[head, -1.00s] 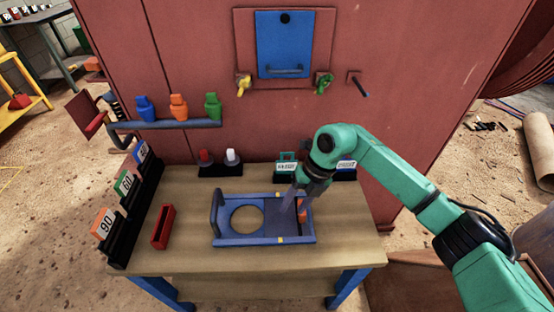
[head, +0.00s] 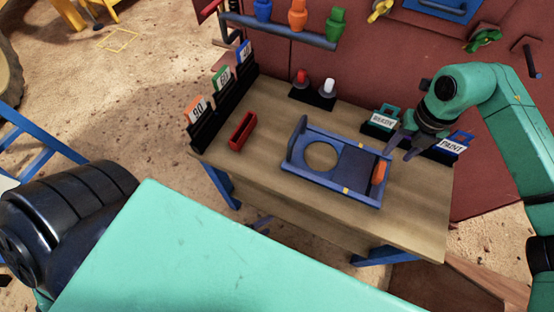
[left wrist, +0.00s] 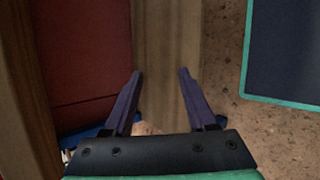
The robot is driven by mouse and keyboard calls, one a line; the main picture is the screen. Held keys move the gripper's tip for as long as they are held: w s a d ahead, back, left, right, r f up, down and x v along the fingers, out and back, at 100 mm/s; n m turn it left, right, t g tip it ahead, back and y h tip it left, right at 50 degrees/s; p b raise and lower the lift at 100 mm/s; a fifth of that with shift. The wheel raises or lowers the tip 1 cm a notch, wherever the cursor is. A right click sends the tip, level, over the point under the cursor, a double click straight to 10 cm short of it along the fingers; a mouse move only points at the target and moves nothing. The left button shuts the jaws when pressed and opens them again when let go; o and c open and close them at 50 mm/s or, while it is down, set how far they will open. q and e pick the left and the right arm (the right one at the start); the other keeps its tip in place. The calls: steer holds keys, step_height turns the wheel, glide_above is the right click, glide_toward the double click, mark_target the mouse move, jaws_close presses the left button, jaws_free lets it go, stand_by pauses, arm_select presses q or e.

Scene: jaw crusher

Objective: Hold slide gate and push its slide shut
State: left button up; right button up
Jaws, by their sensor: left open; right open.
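The slide gate (head: 300,170) is a blue frame lying flat on the wooden table, with a loop handle at its left end. Its round hole (head: 321,156) is uncovered. Its dark blue slide (head: 356,167) sits to the right of the hole, with an orange handle (head: 379,172) at the right end. My right gripper (head: 398,146) is open and empty, just behind and to the right of the orange handle. My left gripper (left wrist: 160,73) is open and empty in the left wrist view; in the head view my left arm mostly hides it, low in front of the table.
A red tray (head: 242,131) and a rack of numbered cards (head: 222,100) stand left of the gate. Red and white knobs (head: 314,88) stand behind it. A label holder (head: 383,119) is near my right gripper. Bare tabletop (head: 420,205) lies to the right.

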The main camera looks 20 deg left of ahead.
mark_target(298, 130)
arm_select(q)
steer(key=w+d+r+n+t, duration=0.2)
steer(key=d+r+n+t, duration=0.1)
steer(key=r+n, duration=0.6)
steer(key=w+d+r+n+t, duration=0.1)
steer(key=d+r+n+t, duration=0.1)
steer(key=r+n, duration=0.7)
steer(key=w+a+r+t+y, duration=0.1)
steer(key=w+r, duration=0.1)
steer(key=w+a+r+t+y, duration=0.1)
steer(key=w+a+r+y, duration=0.1)
steer(key=w+a+r+n+t+y, duration=0.1)
steer(key=w+a+r, duration=0.1)
steer(key=r, duration=0.1)
steer(key=shift+w+r+t, duration=0.1)
steer(key=shift+w+t, duration=0.1)
steer(key=shift+t, duration=0.2)
steer(key=w, duration=1.3)
steer(key=shift+w, duration=0.7)
jaws_close()
